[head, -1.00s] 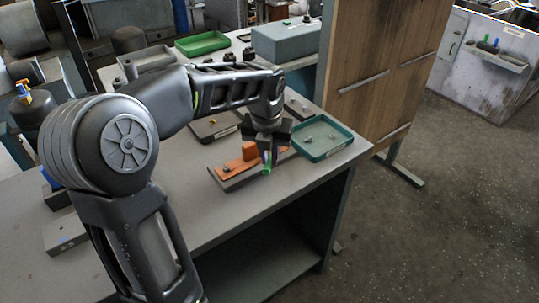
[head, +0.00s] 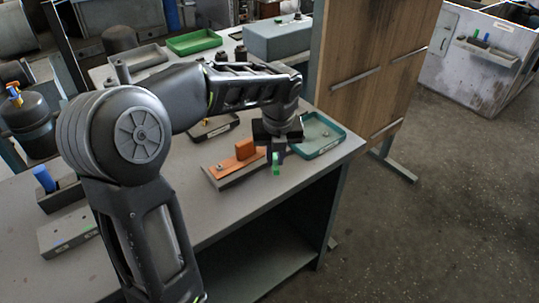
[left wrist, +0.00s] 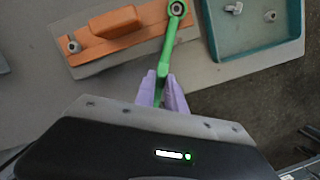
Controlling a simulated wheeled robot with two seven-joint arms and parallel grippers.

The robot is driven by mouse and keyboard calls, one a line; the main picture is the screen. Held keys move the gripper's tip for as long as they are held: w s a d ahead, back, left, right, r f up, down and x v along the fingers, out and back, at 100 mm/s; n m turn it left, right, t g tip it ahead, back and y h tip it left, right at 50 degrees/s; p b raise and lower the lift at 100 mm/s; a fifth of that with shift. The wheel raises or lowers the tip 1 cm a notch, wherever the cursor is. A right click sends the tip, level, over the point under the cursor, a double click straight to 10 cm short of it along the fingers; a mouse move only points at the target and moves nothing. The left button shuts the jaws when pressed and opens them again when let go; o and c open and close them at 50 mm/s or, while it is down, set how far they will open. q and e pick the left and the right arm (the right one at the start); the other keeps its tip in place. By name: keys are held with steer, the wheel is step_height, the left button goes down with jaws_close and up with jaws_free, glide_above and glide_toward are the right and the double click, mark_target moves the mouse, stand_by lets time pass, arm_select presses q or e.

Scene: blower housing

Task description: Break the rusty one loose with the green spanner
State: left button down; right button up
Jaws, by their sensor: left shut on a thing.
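My left gripper (head: 276,152) is shut on the green spanner (left wrist: 168,50), held between its purple fingertips in the left wrist view. The spanner's ring end looks to be around a fastener (left wrist: 177,8) at the right end of the orange housing part (left wrist: 120,30). A second fastener (left wrist: 73,46) stands uncovered at the part's left end. I cannot tell from the colour which one is rusty. In the head view the orange part (head: 226,168) lies on a dark base, left of my gripper, and the spanner (head: 276,166) shows as a short green piece. My right gripper is not in view.
A teal tray (head: 340,143) with small loose pieces is just right of my gripper, near the bench edge. A dark labelled tray (head: 215,130) lies behind the housing. A wooden panel (head: 375,60) stands at the bench's right. The bench front (head: 200,222) is clear.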

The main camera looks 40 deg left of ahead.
arm_select(q)
steer(key=shift+w+d+r+n+p, duration=0.15)
steer(key=shift+w+d+n+p, duration=0.3)
steer(key=shift+w+d+n, duration=0.55)
steer(key=shift+s+a+r+p, duration=0.1)
steer(key=shift+a+r+p, duration=0.05)
steer(key=shift+r+p, duration=0.6)
steer(key=shift+s+a+r+p, duration=0.1)
steer(key=shift+a+r+p, duration=0.05)
steer(key=shift+r+p, duration=0.6)
steer(key=shift+f, duration=0.1)
steer(key=p+v, duration=0.4)
steer(key=v, duration=0.1)
steer(key=shift+w+a+p, duration=0.35)
steer(key=shift+w, duration=0.05)
steer(key=shift+d, duration=0.1)
